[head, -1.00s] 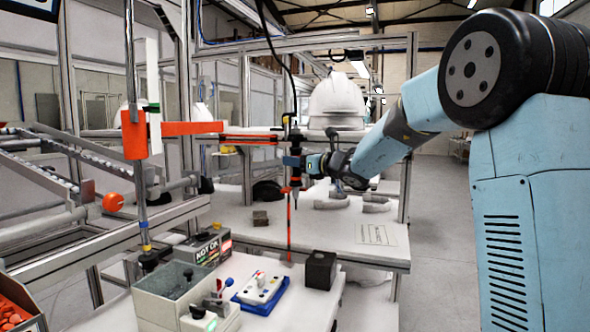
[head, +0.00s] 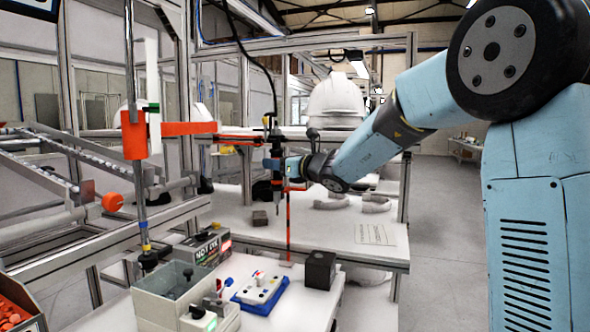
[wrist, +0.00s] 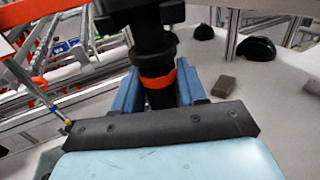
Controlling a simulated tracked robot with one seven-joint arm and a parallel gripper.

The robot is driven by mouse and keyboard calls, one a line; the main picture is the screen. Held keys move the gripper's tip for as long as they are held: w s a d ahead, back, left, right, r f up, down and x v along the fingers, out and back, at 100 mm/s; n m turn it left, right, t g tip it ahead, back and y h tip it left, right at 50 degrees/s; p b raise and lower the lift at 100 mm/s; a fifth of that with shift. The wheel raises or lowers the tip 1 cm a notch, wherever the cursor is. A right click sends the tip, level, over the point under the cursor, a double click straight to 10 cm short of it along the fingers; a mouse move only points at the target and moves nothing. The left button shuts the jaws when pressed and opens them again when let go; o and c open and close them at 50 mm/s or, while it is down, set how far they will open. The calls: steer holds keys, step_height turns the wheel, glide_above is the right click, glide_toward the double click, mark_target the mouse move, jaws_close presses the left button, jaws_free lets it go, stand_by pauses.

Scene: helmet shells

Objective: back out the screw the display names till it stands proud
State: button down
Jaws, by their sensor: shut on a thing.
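My gripper (head: 279,164) is shut on a dark, upright power screwdriver (head: 276,185) with an orange band, hanging on a black cable. In the wrist view the blue fingers (wrist: 160,95) stand either side of the screwdriver (wrist: 158,75). Its tip points down and is in the air, above and behind the work bench. A white part (head: 257,290) with small red and blue marks sits in a blue holder (head: 262,307) on the front bench. Its screws are too small to tell apart.
A grey bin (head: 160,285) and small switch box (head: 197,320) stand left of the holder. A dark block (head: 319,270) stands right of it. A red-striped post (head: 288,225) rises behind. An orange arm (head: 190,128) juts in from the left. A white helmet (head: 337,100) stands at the back.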

steer(key=shift+d, duration=0.15)
steer(key=s+a, duration=0.4)
steer(key=a, duration=0.1)
steer(key=shift+s, duration=0.25)
steer(key=shift+a, duration=0.1)
step_height(320, 180, down, 10)
steer(key=shift+r, duration=0.2)
stand_by(0.9)
steer(key=shift+f, duration=0.2)
steer(key=shift+f, duration=3.45)
stand_by(1.9)
